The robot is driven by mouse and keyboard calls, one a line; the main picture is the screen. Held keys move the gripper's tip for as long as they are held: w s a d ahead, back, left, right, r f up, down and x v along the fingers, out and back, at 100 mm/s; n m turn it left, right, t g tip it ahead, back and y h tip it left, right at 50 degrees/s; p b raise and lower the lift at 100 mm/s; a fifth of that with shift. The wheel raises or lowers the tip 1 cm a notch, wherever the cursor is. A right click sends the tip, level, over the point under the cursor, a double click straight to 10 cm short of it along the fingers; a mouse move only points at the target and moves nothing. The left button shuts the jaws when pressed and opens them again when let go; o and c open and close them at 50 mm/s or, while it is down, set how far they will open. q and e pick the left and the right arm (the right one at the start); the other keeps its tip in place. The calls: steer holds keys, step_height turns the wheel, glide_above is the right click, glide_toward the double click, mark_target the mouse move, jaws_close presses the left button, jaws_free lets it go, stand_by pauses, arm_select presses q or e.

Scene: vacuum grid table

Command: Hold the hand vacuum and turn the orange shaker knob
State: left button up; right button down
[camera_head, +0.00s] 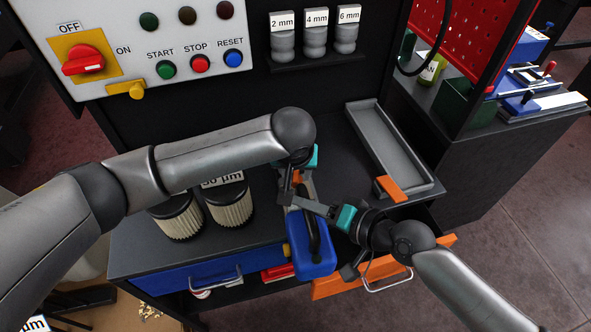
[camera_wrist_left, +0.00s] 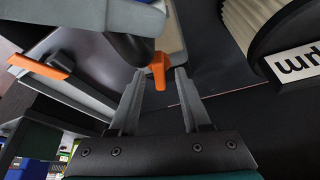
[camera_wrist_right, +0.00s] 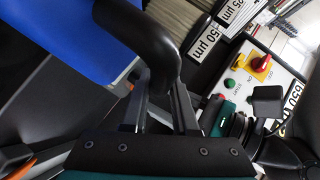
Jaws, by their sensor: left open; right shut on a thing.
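The hand vacuum has a blue body (camera_head: 310,258) and a black handle, and lies over the front of the dark bench. My right gripper (camera_head: 303,205) is shut on its handle; the right wrist view shows the black handle (camera_wrist_right: 150,45) at the fingertips, with the blue body (camera_wrist_right: 70,35) beside it. The orange shaker knob (camera_wrist_left: 159,70) shows in the left wrist view, under a dark rounded part. My left gripper (camera_wrist_left: 160,78) is open, its fingertips on either side of the knob's lower end; I cannot tell whether they touch it. In the head view, the left wrist mostly hides the knob.
Two pleated filters (camera_head: 232,203) stand left of the vacuum. A grey tray (camera_head: 428,188) with an orange piece (camera_head: 389,188) lies to the right. An orange-fronted drawer (camera_head: 325,288) is pulled out at the front right. A switch panel (camera_head: 120,20) stands behind on the left.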

arm_select(q)
steer(key=shift+f, duration=0.15)
jaws_close()
stand_by(0.4)
